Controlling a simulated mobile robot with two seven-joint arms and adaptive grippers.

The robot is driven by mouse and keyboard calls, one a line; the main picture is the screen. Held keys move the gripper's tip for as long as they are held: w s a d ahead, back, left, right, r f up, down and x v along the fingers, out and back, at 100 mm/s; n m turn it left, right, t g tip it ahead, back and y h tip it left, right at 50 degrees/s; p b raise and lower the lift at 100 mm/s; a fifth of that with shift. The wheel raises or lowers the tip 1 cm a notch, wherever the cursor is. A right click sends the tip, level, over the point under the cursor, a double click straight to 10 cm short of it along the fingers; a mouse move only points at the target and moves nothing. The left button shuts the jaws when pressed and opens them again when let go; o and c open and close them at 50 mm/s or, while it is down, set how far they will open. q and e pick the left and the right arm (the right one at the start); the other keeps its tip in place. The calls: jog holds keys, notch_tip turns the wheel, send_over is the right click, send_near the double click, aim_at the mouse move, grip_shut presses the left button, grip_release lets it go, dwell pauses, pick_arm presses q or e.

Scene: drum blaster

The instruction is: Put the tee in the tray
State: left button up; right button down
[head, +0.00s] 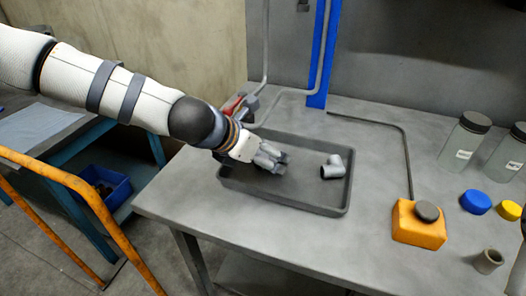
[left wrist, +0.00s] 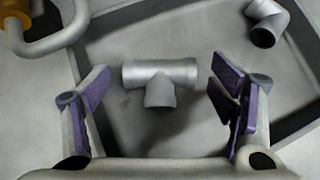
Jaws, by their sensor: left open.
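The grey tee (left wrist: 160,78) shows in the left wrist view, inside the tray's outline and between my open fingers, touching neither. I cannot tell whether it rests on the tray floor. The tray (head: 300,202) is dark grey and shallow, on the table; its wall also shows in the left wrist view (left wrist: 297,128). My left gripper (head: 280,163) is open over the tray's left part and hides the tee in the head view. In the left wrist view its purple-padded fingers (left wrist: 160,100) stand wide apart.
A grey elbow fitting (head: 332,168) lies in the tray's right part. An orange block with a dark knob (head: 418,228), blue cap (head: 475,202), yellow cap (head: 508,210), small grey cup (head: 488,261) and clear jars (head: 462,142) stand right. The table front is clear.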

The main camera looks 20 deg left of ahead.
pick_arm(q)
jog(key=p+v, duration=0.2)
jog(key=v, duration=1)
pick_arm(e)
jog(key=shift+t, duration=0.6)
jog(key=w+r, duration=0.2)
jog(key=w, duration=0.1)
jog(key=shift+r, duration=0.4)
pick_arm(q)
jog(key=shift+r, duration=0.1)
